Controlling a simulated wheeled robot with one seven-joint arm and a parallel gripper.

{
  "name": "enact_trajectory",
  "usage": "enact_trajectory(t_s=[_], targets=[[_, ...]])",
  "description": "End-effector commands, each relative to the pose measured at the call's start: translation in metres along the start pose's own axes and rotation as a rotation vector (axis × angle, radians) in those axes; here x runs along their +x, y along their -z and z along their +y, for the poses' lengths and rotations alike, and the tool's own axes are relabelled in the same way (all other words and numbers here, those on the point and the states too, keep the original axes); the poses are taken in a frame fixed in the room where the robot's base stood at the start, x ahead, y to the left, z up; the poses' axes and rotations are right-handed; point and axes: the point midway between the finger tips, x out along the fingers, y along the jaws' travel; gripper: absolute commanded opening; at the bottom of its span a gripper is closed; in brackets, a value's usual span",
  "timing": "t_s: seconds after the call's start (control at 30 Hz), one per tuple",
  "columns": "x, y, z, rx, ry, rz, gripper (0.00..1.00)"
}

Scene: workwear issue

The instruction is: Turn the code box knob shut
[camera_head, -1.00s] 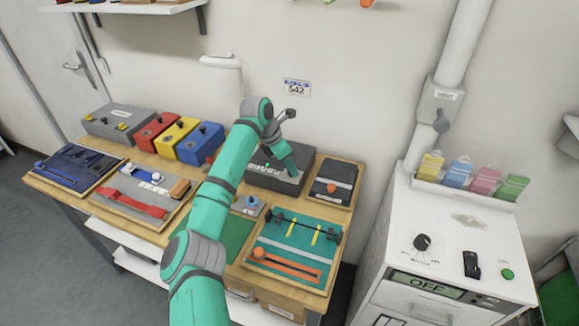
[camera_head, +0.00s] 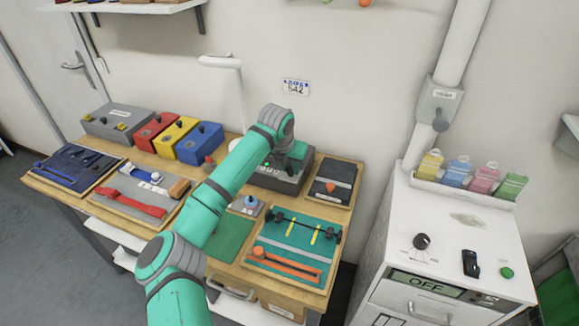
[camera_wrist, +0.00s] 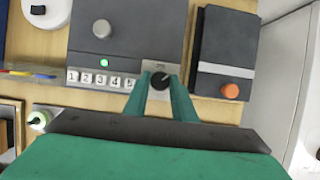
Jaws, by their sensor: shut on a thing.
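The code box (camera_head: 272,181) is a dark grey box at the back of the wooden bench, largely behind my arm in the head view. In the wrist view the code box (camera_wrist: 135,28) shows a row of number tiles (camera_wrist: 101,79), a lit green light (camera_wrist: 104,62) and a round grey button (camera_wrist: 101,28). Its black knob (camera_wrist: 160,80) sits on a pale plate at the lower right corner. My gripper (camera_wrist: 160,88) has its two green fingers on either side of the knob, shut on it. The gripper's fingertips are hidden in the head view.
A dark case with an orange knob (camera_wrist: 231,90) stands close to the right of the code box. Red, yellow and blue boxes (camera_head: 200,144) stand to the left. A lamp (camera_head: 222,62) rises behind. A white cabinet (camera_head: 450,240) stands right of the bench.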

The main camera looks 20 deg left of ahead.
Motion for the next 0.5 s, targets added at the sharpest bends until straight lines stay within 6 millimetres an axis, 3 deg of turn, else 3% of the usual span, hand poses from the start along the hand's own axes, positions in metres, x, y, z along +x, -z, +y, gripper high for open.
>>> enact_trajectory(t_s=[0.5], targets=[[0.0006,-0.0006,-0.0036,-0.441,-0.186,0.002,0.01]])
